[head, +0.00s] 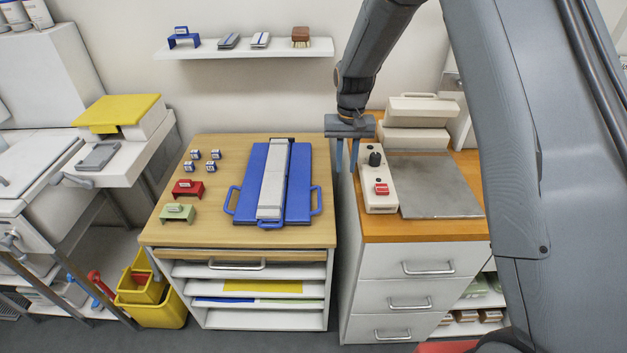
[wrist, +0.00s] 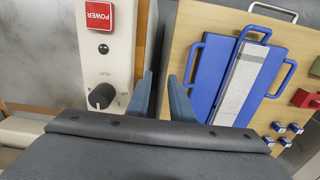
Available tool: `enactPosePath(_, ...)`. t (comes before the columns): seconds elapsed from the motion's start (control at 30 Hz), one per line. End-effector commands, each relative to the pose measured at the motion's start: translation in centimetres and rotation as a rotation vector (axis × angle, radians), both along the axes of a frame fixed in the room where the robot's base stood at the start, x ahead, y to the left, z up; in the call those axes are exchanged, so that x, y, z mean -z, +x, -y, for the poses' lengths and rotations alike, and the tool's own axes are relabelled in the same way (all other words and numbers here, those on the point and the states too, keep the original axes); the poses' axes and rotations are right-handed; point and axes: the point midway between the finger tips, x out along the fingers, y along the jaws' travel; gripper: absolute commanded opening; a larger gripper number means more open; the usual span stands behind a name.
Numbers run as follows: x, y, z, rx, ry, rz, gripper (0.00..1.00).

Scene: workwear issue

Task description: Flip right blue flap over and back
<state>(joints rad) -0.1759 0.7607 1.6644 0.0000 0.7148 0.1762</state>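A blue folding board (head: 250,190) lies flat on the wooden tabletop. Its right blue flap (head: 299,185) lies flat, with a blue loop handle (head: 317,201) on its outer edge. In the wrist view, which is turned around, the right flap (wrist: 209,72) is on the board's left side, with its handle (wrist: 191,62). A long, pale grey, folded piece (head: 272,180) lies along the board's middle. My gripper (head: 347,168) is open and empty, its fingers pointing down. It is raised to the right of the board, near the gap between the two cabinets.
Just right of my gripper stands a cream control box (head: 378,182) with a knob and red power button, beside a grey metal plate (head: 433,185). Red (head: 187,189) and green (head: 177,213) blocks and several small blue pieces stand left of the board. A shelf (head: 245,49) hangs behind.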

Motion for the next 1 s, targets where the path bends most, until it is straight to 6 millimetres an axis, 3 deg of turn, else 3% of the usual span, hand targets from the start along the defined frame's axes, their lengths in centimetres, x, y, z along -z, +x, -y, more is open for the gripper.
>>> enactPosePath(0.27,-0.7,-0.1,0.0,0.000,0.000,-0.001,0.20)
enactPosePath(1.0,-7.2,-0.1,-0.1,0.000,0.000,0.000,0.20)
